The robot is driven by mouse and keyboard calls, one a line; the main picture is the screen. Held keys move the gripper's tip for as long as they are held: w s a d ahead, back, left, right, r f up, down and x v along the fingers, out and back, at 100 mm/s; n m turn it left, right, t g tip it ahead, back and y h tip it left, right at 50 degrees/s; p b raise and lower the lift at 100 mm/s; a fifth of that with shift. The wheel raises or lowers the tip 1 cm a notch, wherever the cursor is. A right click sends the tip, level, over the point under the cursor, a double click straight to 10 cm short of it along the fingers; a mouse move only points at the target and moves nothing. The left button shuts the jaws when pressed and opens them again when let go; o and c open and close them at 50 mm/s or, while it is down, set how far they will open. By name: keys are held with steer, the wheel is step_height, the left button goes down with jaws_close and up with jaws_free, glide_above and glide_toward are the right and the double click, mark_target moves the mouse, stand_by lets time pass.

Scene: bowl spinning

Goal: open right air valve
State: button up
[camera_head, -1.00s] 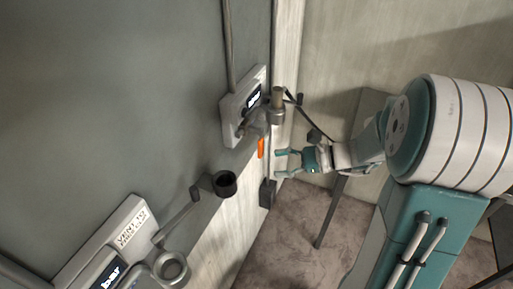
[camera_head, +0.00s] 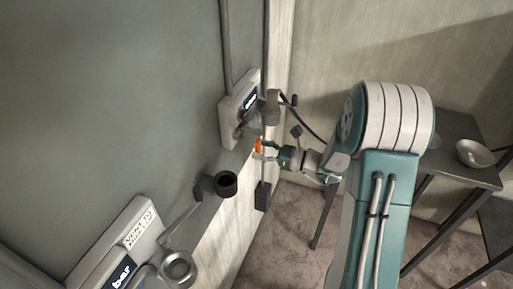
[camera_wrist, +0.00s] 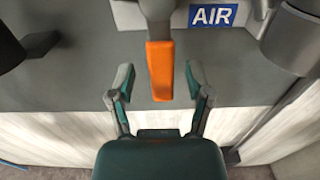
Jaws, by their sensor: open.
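The air valve's orange handle (camera_wrist: 161,70) hangs down in the middle of the wrist view, below a grey stem, with a blue AIR label (camera_wrist: 213,16) to its right. In the head view the orange handle (camera_head: 259,145) is small, on the far part of the wall below a grey gauge box (camera_head: 238,112). My gripper (camera_wrist: 158,82) is open, with one green-grey finger on each side of the handle's lower end. In the head view my gripper (camera_head: 262,151) reaches the handle from the right. Contact with the handle cannot be told.
A nearer gauge panel labelled VENT (camera_head: 140,228) and a dark cup-shaped fitting (camera_head: 226,184) stick out from the wall at the left. A dark table (camera_head: 455,135) with a metal bowl (camera_head: 474,153) stands at the right. Dark cylindrical fittings (camera_wrist: 293,38) flank the handle.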

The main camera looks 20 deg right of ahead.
steer(key=shift+w+a, duration=0.45)
steer(key=shift+a, duration=0.05)
steer(key=shift+d, duration=0.15)
jaws_close()
